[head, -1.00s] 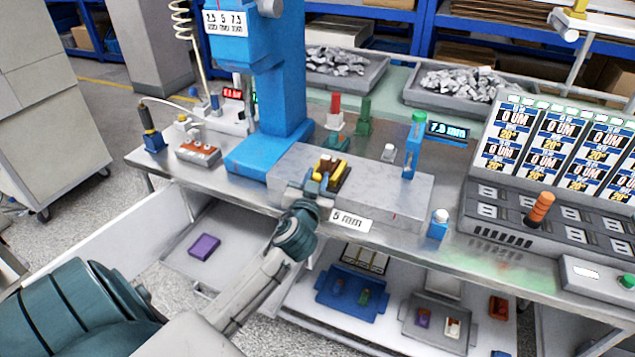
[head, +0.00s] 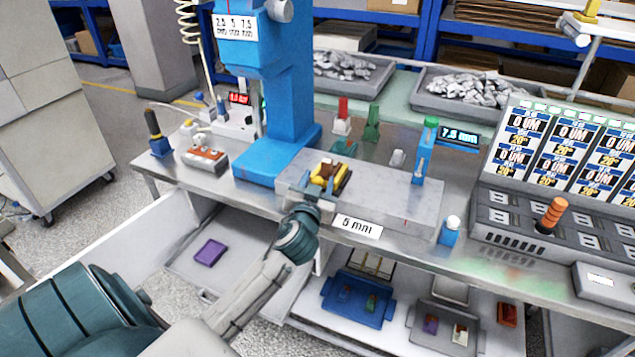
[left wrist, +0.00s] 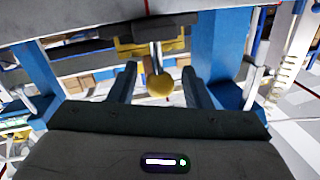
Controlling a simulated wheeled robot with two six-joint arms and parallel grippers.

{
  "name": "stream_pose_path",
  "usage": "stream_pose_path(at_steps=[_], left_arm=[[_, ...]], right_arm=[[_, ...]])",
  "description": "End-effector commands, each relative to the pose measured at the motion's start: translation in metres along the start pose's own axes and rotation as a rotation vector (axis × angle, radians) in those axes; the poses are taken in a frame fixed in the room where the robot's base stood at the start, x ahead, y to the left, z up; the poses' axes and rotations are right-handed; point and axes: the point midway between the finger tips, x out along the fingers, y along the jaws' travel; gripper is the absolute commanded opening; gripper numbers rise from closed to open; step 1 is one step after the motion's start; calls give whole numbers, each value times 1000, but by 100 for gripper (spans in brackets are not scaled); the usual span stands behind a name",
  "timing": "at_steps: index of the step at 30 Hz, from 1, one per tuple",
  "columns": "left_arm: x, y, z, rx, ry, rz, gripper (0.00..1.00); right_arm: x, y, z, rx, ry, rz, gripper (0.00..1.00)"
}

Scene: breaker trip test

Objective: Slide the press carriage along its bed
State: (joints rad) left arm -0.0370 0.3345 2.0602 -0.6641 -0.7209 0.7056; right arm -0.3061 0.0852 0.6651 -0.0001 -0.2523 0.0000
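The press carriage (head: 330,178), a yellow and brown block, sits on the left part of the grey bed (head: 395,200), beside the blue press column (head: 290,100). My left gripper (head: 312,205) is at the bed's front edge, just in front of the carriage. In the left wrist view, its two dark fingers (left wrist: 159,82) stand apart, with a round yellow knob (left wrist: 160,86) on a short rod between them. I see gaps on both sides of the knob. The yellow carriage (left wrist: 150,45) shows beyond it. My right gripper is not in view.
A blue post with a green top (head: 424,150) stands at the bed's right part, near a 7.5 mm display (head: 459,136). A "5 mm" label (head: 358,226) is on the bed's front. A slotted panel with an orange handle (head: 552,215) is at the right. An open drawer (head: 185,265) lies below.

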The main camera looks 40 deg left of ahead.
Motion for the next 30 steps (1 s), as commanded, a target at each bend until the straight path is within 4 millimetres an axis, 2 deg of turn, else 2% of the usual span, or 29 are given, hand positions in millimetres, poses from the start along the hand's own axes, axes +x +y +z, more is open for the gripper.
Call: stream_pose_path(at_steps=[4,7,17,21,30], left_arm=[[-4,0,1,0,0,1,44],[-15,1,2,-1,0,2,44],[-80,1,3,-2,-1,0,44],[-99,1,2,-1,-1,1,44],[-108,0,0,0,0,0,44]], right_arm=[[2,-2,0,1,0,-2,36],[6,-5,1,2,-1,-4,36],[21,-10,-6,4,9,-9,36],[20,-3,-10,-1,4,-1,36],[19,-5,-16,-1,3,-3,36]])
